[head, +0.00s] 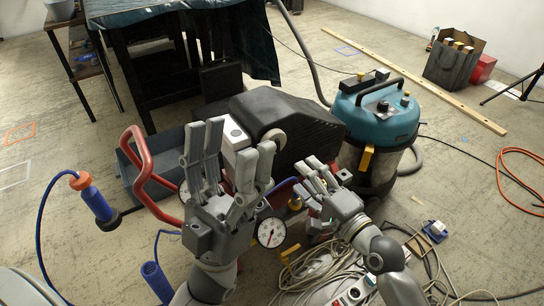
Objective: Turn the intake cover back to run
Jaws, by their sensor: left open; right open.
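A compressor with a black plastic housing (293,122) stands on the floor in the middle of the head view. A round pale disc (275,138) sits on the housing's side; I cannot tell whether it is the intake cover. A pressure gauge (271,232) and a red tube handle (147,175) show on the machine's near side. My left gripper (236,140) is open and empty, its fingers up in front of the machine, hiding part of it. My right gripper (310,182) is open and empty just right of the left one, over the machine's fittings.
A teal vacuum (377,112) stands close behind on the right. Coiled hoses and cables (320,268) lie near my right arm. A blue-handled tool (95,198) and blue hose are on the left. A dark-draped table (187,50) stands behind.

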